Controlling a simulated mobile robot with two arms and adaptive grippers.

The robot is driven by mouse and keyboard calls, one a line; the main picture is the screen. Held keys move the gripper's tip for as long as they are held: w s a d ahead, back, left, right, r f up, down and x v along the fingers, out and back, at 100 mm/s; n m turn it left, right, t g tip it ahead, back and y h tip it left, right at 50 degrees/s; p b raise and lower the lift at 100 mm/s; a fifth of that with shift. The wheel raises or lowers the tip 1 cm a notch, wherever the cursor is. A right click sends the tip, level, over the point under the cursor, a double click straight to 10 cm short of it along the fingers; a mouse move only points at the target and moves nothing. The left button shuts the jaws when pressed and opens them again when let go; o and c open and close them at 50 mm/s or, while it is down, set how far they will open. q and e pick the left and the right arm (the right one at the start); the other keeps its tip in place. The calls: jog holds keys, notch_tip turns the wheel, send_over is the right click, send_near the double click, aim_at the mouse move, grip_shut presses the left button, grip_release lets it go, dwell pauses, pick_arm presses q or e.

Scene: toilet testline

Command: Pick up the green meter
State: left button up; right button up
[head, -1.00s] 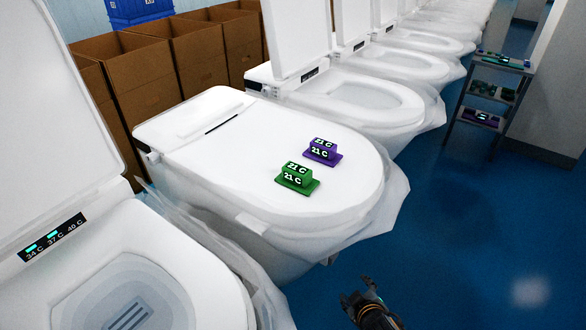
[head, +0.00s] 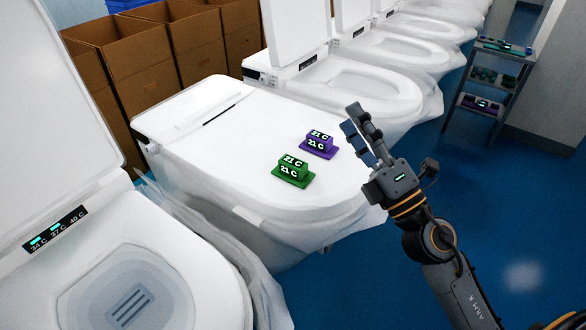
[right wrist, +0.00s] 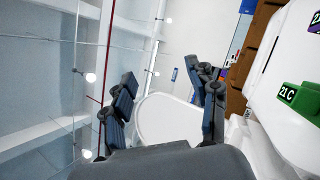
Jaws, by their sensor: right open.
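The green meter (head: 293,171), marked 21 C, sits on the closed white toilet lid (head: 225,150). The purple meter (head: 319,144) sits just behind it to the right, also marked 21 C. My right gripper (head: 357,121) is raised to the right of both meters, near the lid's right edge. It is open and empty, its fingers pointing up and to the left, apart from the green meter. In the right wrist view the green meter (right wrist: 291,97) shows at the right edge, outside the open fingers (right wrist: 165,105). My left gripper is not in view.
An open toilet (head: 130,270) with a temperature display stands at the front left. More toilets (head: 350,95) line up behind the closed lid. Cardboard boxes (head: 125,65) stand at the back left. A shelf cart (head: 490,85) stands at the right. Blue floor is clear in front of it.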

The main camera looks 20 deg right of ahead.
jog(key=a+f+n+g+y, duration=0.2)
jog(key=a+n+g+y, duration=0.35)
jog(key=n, duration=0.65)
jog(key=n+g+h, duration=0.4)
jog(key=n+g, duration=0.2)
jog(key=g, duration=0.1)
send_near(303, 166)
jog(key=shift+s+a+r+t, duration=0.2)
jog(key=shift+s+r+t, duration=0.1)
jog(key=shift+r, duration=0.3)
jog(key=shift+w+f, duration=0.25)
jog(key=shift+w, duration=0.05)
jog(key=p+x, duration=0.2)
jog(key=x, duration=0.6)
jog(key=shift+s+f+p, duration=0.15)
jog(key=shift+p, duration=0.15)
jog(key=p+x, duration=0.1)
jog(key=x, duration=0.1)
jog(key=p+x, duration=0.1)
jog(key=x, duration=0.1)
jog(key=shift+w+f, duration=0.25)
jog(key=shift+f, duration=0.2)
jog(key=shift+w+a+f, duration=0.15)
jog(key=shift+a, duration=0.05)
grip_shut()
